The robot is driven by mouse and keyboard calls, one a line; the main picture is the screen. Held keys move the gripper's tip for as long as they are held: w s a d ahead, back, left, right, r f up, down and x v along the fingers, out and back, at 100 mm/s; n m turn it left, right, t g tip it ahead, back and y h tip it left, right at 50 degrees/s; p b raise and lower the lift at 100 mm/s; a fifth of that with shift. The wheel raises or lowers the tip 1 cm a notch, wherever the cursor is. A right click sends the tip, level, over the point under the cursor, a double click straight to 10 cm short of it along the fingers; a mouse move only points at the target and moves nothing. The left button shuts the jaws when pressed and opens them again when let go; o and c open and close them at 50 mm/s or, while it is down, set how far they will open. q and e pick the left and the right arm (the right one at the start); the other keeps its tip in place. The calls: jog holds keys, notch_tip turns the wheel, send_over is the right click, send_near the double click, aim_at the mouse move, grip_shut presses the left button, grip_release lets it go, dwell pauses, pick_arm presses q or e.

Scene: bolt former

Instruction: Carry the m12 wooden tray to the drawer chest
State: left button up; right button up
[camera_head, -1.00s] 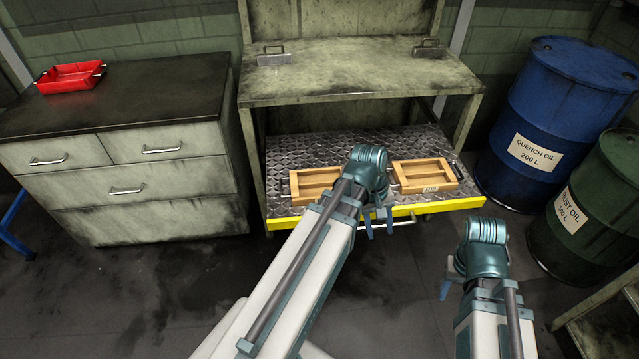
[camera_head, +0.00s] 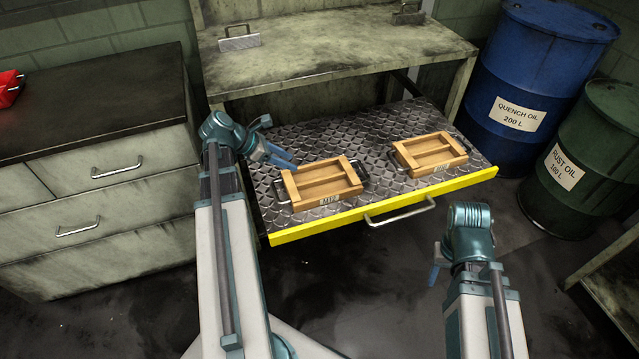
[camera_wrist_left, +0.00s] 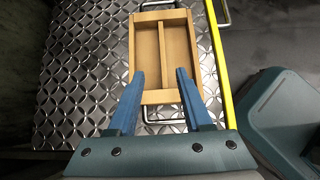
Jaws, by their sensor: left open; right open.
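The m12 wooden tray (camera_head: 325,185) lies on the diamond-plate shelf, the left of two similar trays, with a metal handle at each end and a small label that seems to read M12. My left gripper (camera_head: 280,146) is open just beyond its left end. In the left wrist view the open fingers (camera_wrist_left: 160,76) point at the tray (camera_wrist_left: 147,52), with its near handle (camera_wrist_left: 164,122) between them; I see no contact. My right gripper (camera_head: 436,264) hangs in front of the shelf, away from the trays; its jaw gap is hard to see. The drawer chest (camera_head: 95,100) stands at the left.
A second wooden tray (camera_head: 430,155) lies to the right on the shelf (camera_head: 385,190), which has a yellow front edge and a bar handle (camera_head: 400,213). A red tray (camera_head: 8,88) stands on the chest's otherwise clear top. Blue (camera_head: 535,80) and green (camera_head: 595,150) drums stand at the right.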

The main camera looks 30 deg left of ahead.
pick_arm(q)
jog(key=b, duration=0.5)
send_near(321, 179)
jog(key=shift+w+x, duration=0.25)
jog(key=shift+x, duration=0.95)
jog(key=shift+w+d+f, duration=0.15)
jog(key=shift+w, duration=0.15)
jog(key=shift+w+d+f+b, duration=0.15)
jog(key=shift+f+b, duration=0.25)
jog(key=shift+b, duration=0.25)
jog(key=b+x, duration=0.1)
jog(key=x, duration=0.1)
jog(key=b+x, duration=0.2)
jog(key=shift+s+f, duration=0.25)
jog(key=shift+f, duration=0.05)
jog(key=shift+w+d, duration=0.1)
grip_shut()
